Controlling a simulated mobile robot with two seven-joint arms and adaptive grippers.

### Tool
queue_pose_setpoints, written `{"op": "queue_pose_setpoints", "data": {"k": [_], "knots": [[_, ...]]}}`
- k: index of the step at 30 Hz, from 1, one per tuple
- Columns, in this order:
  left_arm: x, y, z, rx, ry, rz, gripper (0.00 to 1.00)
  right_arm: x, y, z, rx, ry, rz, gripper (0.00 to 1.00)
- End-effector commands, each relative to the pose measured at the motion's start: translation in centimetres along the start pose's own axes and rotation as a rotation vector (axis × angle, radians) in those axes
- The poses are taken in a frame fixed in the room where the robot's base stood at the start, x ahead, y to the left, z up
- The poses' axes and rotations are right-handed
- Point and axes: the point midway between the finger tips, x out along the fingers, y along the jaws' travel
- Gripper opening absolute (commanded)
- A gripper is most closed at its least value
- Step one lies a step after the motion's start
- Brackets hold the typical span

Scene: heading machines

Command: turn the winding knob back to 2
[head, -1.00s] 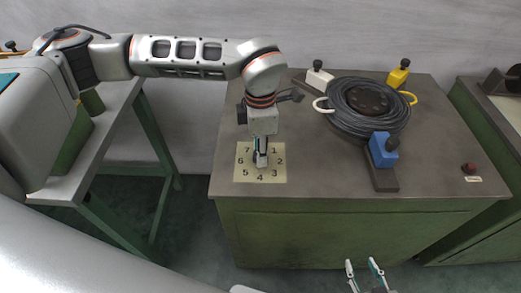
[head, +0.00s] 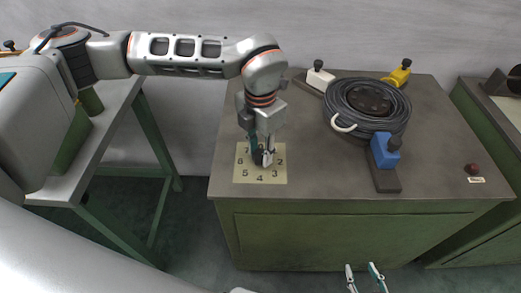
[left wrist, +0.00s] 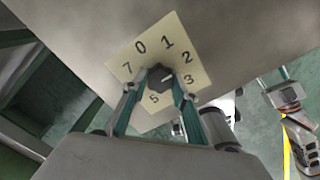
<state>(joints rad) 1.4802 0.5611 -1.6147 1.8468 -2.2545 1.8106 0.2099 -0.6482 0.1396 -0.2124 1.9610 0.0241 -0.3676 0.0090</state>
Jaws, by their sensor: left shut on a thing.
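The winding knob (left wrist: 155,73) is dark with a pale mark; in the left wrist view the mark seems to point near 3. It stands on a cream dial sheet (head: 243,178) with printed numbers, at the cabinet's left front. My left gripper (head: 263,160) comes down from above and is shut on the knob, hiding most of it in the head view. Its two fingers (left wrist: 157,92) sit on either side of the knob in the left wrist view. My right gripper (head: 364,270) is open and empty, low in front of the cabinet.
A black cable coil (head: 368,128) lies on the cabinet top (head: 310,165), with a pale hook (head: 344,124) at its front left. White (head: 318,76), yellow (head: 398,75) and blue (head: 384,152) clamp blocks surround it.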

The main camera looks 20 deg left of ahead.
Motion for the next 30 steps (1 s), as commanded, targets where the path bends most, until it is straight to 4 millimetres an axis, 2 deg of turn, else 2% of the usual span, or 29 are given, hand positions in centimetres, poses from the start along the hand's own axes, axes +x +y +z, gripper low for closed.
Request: {"op": "queue_pose_setpoints", "data": {"k": [13, 14, 15, 25, 30], "knots": [[-0.2, 0.0, 0.1, -0.011, -0.003, 0.0, 0.07, 0.0, 0.0, 0.0, 0.0, 0.0, 0.0, 0.38], [-0.2, 0.0, 0.1, -0.011, -0.003, 0.0, 0.36, 0.0, 0.0, 0.0, 0.0, 0.0, 0.0, 0.38], [-0.2, 0.0, 0.1, -0.011, -0.003, 0.0, 0.45, 0.0, 0.0, 0.0, 0.0, 0.0, 0.0, 0.38], [-0.1, 0.0, 0.1, -0.01, -0.002, 0.0, 0.45, -0.1, 0.1, 0.1, -0.004, -0.001, 0.001, 0.38], [-1.4, 0.0, 0.1, -0.009, -0.004, 0.0, 0.45, 0.0, 0.1, 0.0, -0.003, -0.001, 0.001, 0.38]]}}
